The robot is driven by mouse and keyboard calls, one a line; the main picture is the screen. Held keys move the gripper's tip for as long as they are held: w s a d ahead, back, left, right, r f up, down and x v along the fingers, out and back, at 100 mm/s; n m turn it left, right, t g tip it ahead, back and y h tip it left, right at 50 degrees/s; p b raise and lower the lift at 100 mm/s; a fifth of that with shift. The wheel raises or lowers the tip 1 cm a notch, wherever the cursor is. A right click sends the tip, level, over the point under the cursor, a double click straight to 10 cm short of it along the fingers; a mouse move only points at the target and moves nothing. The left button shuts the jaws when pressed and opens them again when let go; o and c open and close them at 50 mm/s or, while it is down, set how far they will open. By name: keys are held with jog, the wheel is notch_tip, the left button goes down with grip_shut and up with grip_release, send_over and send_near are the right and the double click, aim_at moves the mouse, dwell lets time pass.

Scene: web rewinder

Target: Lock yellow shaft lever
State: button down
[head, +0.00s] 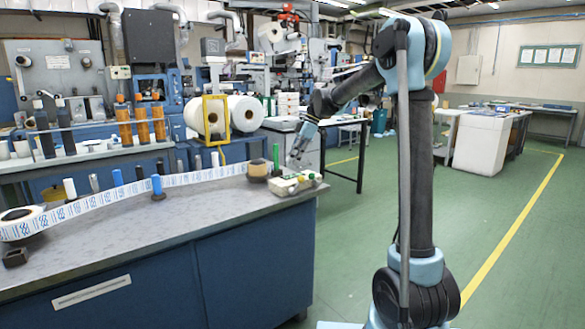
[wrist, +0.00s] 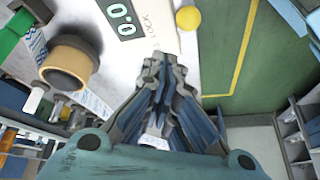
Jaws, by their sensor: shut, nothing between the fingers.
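A yellow round knob (wrist: 188,19), which looks like the end of the shaft lever, shows near the top of the wrist view, beside the word LOCK on a pale panel (wrist: 165,12). The lever's arm is not clear. In the head view the pale control box (head: 291,184) sits at the right end of the bench; the lever is too small to tell there. My gripper (head: 298,152) is above this box. In the wrist view my gripper (wrist: 165,65) has its fingertips together and empty, below the knob in the picture and apart from it.
A tan core (wrist: 68,62) stands left of the panel; it also shows in the head view (head: 259,170). A printed label web (head: 190,178) runs along the bench past several posts to a roll (head: 20,224). Green floor (head: 350,245) lies free beyond the bench's right end.

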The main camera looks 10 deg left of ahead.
jog(key=w+d+r, duration=0.3)
jog(key=d, duration=0.1)
jog(key=shift+d+r, duration=0.25)
jog(key=shift+d, duration=0.1)
jog(key=shift+d, duration=0.1)
jog(key=s+d+f+m+t+h, duration=0.1)
jog(key=s+d+f+m, duration=0.1)
jog(key=s+d+m, duration=0.55)
jog(key=s+d+f+m+t+h, duration=0.1)
jog(key=s+d+f+m+t, duration=0.15)
jog(key=s+d, duration=0.9)
jog(key=s+d+f+m+h, duration=0.1)
jog(key=s+d+f+m, duration=0.3)
jog(key=s+f, duration=0.4)
jog(key=s+d+f+m+h, duration=0.1)
jog(key=s+d+f+m, duration=0.2)
jog(key=s+f+m, duration=0.4)
jog(key=s+f+t, duration=0.1)
jog(key=s+f, duration=0.1)
jog(key=s, duration=0.4)
jog(key=shift+s+d+f+h, duration=0.15)
jog(key=shift+s+d+h, duration=0.2)
jog(key=shift+h, duration=0.05)
